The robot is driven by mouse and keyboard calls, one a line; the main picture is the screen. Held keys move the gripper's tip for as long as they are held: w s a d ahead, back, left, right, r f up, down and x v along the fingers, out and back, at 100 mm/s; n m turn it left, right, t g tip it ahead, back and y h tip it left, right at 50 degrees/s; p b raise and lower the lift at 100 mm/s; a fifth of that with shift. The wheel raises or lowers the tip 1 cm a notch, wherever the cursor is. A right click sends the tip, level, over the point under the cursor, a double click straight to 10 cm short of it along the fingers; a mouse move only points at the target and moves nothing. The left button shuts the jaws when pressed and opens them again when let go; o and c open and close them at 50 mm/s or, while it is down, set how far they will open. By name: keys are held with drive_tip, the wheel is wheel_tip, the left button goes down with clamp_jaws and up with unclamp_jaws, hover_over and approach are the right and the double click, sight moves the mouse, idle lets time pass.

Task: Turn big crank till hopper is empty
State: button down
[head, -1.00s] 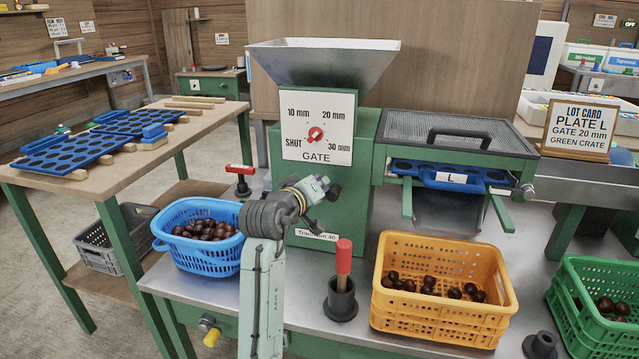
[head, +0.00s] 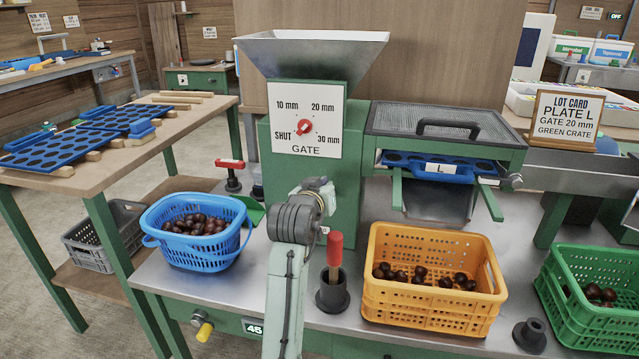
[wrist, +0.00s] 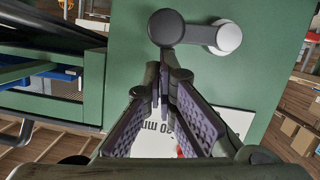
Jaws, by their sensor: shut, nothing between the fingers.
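The green machine (head: 347,190) bears a metal hopper (head: 312,56); the hopper's inside is hidden. In the wrist view, a crank arm (wrist: 195,31) with a black knob and silver hub sits against the green panel (wrist: 252,65). My gripper (head: 322,188) is in front of the machine, below the gate plate (head: 308,119). In the wrist view my gripper (wrist: 165,78) is shut and empty, its fingertips just below the knob in the picture, with no clear contact. In the head view my arm hides the crank. The red gate knob (head: 305,127) is too small to read surely.
A yellow crate (head: 425,312), green crate (head: 585,315) and blue basket (head: 190,256) hold chestnuts. A red-handled tool (head: 335,249) stands upright in a black holder close to my arm. A plate marked L (head: 440,168) sits under the mesh-topped frame. A lot card (head: 567,115) stands right.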

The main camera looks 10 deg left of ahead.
drive_tip(key=shift+d+f+m+y+b, duration=0.2)
drive_tip(key=shift+d+f+m+y, duration=0.15)
drive_tip(key=shift+f+m, duration=0.3)
drive_tip(key=shift+d+f+m+y+b, duration=0.25)
drive_tip(key=shift+f+m+y, duration=0.1)
drive_tip(key=shift+f+m, duration=0.25)
drive_tip(key=shift+r, duration=0.15)
